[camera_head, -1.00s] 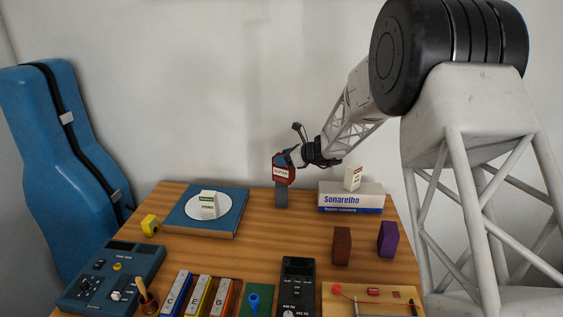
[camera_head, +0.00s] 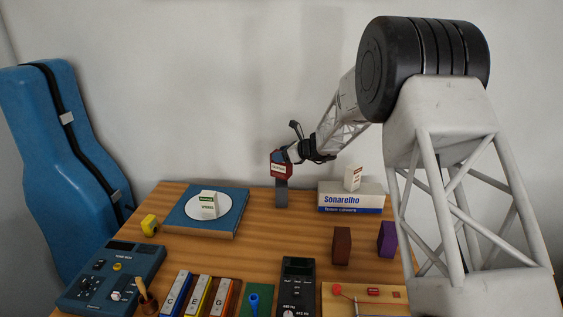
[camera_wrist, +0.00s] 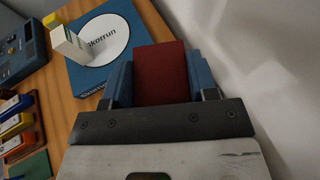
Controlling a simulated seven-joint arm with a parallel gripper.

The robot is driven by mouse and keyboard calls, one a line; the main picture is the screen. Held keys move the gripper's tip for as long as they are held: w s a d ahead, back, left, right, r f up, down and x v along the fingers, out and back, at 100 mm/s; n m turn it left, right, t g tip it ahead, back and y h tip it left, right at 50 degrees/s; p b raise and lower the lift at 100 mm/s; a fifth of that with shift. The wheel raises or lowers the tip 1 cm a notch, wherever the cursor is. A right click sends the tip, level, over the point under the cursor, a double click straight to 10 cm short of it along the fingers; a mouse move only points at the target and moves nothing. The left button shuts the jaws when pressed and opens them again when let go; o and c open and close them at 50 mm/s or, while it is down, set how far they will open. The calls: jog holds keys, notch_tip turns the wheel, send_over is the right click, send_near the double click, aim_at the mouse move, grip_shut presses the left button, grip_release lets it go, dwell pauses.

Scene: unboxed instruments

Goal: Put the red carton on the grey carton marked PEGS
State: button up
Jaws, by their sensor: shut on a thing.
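The red carton (camera_head: 281,168), with a white label, is held up at the back of the table. It also shows in the wrist view (camera_wrist: 160,74) between two blue fingers. My gripper (camera_head: 284,156) is shut on its upper part. A plain-looking grey carton (camera_head: 281,194) stands upright on the table directly below the red carton in the head view. The red carton's lower end overlaps the grey carton's top there, so I cannot tell whether they touch. No PEGS marking is readable on the grey carton, and it is hidden in the wrist view.
A white-and-blue Sonarelho box (camera_head: 351,201) with a small white carton (camera_head: 353,178) on top stands to the right. A blue box (camera_head: 232,222) bearing another white carton (camera_head: 208,203) lies to the left. Brown (camera_head: 341,245) and purple (camera_head: 388,239) blocks stand nearer.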

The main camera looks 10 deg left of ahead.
jog(key=shift+f, duration=1.45)
jog(key=shift+f, duration=0.15)
jog(key=o, duration=1)
jog(key=shift+c, duration=0.2)
jog(key=shift+d+r, duration=0.15)
jog(key=shift+r, duration=0.05)
jog(key=v, duration=1.1)
jog(key=shift+s+d, duration=0.2)
jog(key=shift+d, duration=0.1)
jog(key=shift+r, duration=0.1)
